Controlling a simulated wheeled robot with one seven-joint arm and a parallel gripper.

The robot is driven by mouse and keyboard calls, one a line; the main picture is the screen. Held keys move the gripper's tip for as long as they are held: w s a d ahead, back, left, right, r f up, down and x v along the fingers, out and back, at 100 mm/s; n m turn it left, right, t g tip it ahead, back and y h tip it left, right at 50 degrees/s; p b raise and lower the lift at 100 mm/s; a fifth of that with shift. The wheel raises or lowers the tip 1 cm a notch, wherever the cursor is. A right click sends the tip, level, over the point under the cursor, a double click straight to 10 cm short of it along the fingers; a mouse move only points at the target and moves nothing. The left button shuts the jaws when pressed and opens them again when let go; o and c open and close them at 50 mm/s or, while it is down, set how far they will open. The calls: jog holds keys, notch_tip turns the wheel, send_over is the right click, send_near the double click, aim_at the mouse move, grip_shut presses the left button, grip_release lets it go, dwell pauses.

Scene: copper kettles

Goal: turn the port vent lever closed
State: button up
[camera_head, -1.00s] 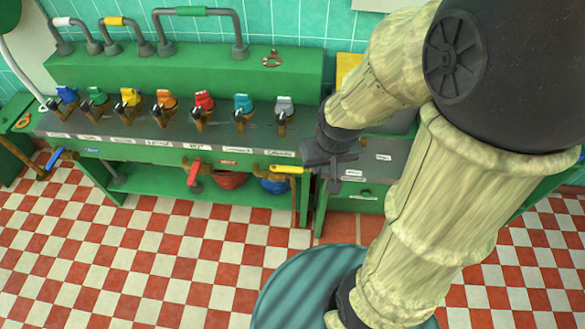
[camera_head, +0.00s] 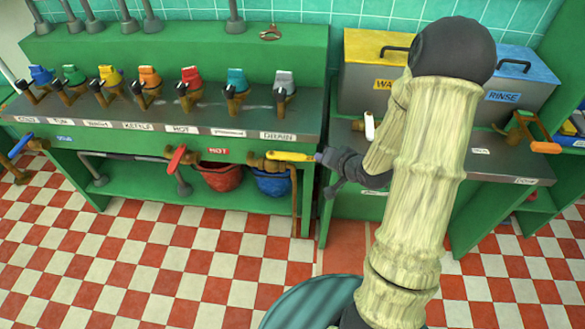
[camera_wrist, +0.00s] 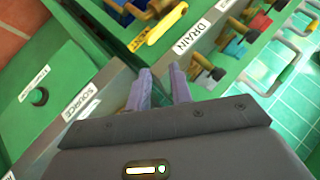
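My gripper (camera_head: 326,172) is just right of that free end; contact is not clear in the head view. In the wrist view my gripper (camera_wrist: 162,80) has its two fingers apart with nothing between them. A red lever (camera_head: 176,160) and a blue lever (camera_head: 20,146) sit farther left.
Several coloured taps line the bench top (camera_head: 255,118). A red bucket (camera_head: 222,176) and a blue bucket (camera_head: 272,182) are below. On the right are a white-handled lever (camera_head: 369,125), an orange-handled lever (camera_head: 545,147) and a bin labelled RINSE (camera_head: 528,82). The checkered floor in front is clear.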

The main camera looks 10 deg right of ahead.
aim_at(291, 153)
notch_tip(291, 153, down, 13)
jog(key=d+m+t+y+b, duration=0.1)
jog(key=m+t+y+b, duration=0.3)
jog(key=b, duration=0.8)
jog(key=m+t, duration=0.2)
jog(key=shift+d+r+m+y, duration=0.2)
jog(key=shift+d+m+y, duration=0.1)
jog(key=shift+y, duration=0.1)
jog(key=shift+w, duration=0.1)
jog(key=b+x, duration=0.2)
jog(key=x, duration=1.5)
jog(key=shift+w, duration=0.15)
grip_shut()
